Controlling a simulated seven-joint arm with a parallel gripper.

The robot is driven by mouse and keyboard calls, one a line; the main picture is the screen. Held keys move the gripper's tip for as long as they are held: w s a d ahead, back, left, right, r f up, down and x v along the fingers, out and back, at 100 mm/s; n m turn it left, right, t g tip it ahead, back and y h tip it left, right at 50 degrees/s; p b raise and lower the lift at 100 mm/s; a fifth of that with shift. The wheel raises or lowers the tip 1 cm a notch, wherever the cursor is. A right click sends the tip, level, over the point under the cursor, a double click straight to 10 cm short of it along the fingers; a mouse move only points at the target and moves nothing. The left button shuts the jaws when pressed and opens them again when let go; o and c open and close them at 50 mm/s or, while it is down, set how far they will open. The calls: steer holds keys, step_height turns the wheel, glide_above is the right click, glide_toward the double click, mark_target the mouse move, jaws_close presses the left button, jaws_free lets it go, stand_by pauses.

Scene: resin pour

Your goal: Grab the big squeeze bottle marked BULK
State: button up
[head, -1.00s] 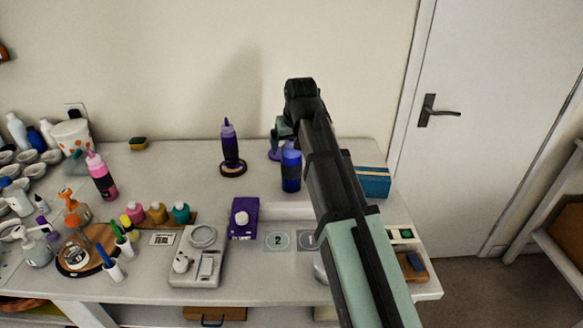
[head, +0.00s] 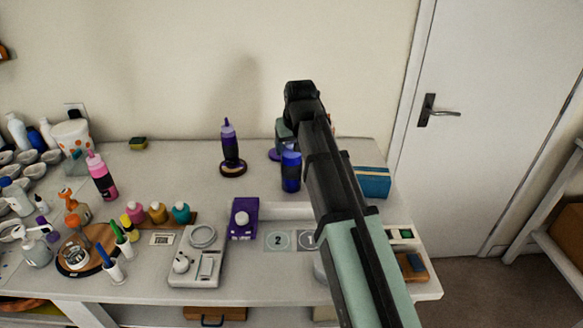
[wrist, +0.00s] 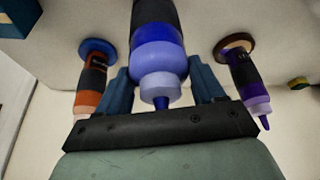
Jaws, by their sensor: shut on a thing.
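A blue squeeze bottle with a dark band (head: 291,172) stands upright on the table beside my arm in the head view. I cannot read its label. In the wrist view the blue bottle (wrist: 158,52) is large and its pale nozzle points toward my gripper base. My gripper (wrist: 160,78) is shut on it, with one blue-grey finger on each side. In the head view my arm hides most of the fingers.
A purple bottle (head: 229,145) on a round wooden coaster stands left of the blue bottle. An orange bottle (wrist: 91,88) on a blue coaster shows in the wrist view. A teal box (head: 372,182) lies to the right. Bare table lies left of the purple bottle.

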jaws_close()
steer(key=shift+r, duration=0.15)
